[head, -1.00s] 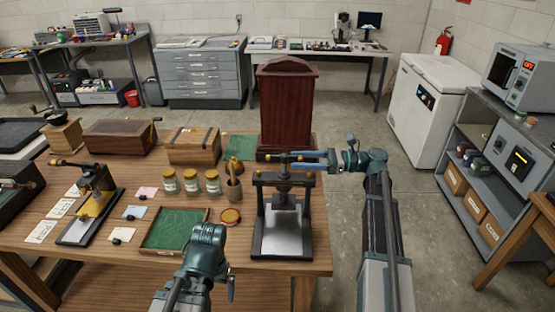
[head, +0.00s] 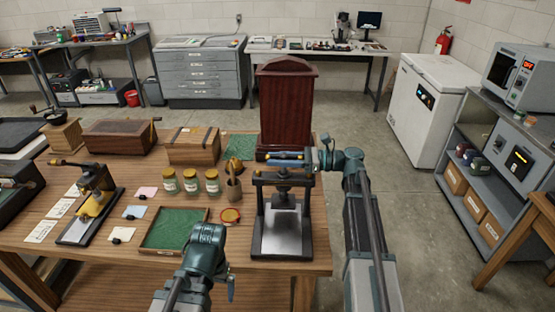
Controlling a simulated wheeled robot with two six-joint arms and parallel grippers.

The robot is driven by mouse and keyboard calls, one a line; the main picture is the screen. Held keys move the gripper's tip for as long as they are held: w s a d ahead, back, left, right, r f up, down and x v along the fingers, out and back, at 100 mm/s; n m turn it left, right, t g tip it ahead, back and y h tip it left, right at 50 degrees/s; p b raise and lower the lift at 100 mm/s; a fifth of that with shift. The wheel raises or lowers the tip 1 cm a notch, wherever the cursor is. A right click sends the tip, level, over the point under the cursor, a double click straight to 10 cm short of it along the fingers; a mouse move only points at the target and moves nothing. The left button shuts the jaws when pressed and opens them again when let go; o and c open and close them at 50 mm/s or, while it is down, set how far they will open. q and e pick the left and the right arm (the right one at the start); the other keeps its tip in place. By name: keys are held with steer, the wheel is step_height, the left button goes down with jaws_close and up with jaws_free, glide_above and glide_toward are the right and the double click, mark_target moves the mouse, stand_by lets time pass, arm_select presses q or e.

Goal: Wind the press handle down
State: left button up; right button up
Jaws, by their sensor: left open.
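The screw press (head: 283,228) stands upright at the table's front right, with a black frame and pale bed plate. Its crossbar handle (head: 299,157) sits on top of the screw, mostly hidden by my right gripper (head: 284,159). That gripper reaches in from the right, its blue fingers lying along the bar at handle height. Whether they are closed or touch the bar cannot be told. My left gripper (head: 231,288) is open, pointing down in front of the table's front edge, left of the press and away from it.
A dark red wooden case (head: 285,108) stands close behind the press. Floor right of the table is clear.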

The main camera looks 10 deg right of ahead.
jaws_close()
steer(key=shift+t, duration=0.3)
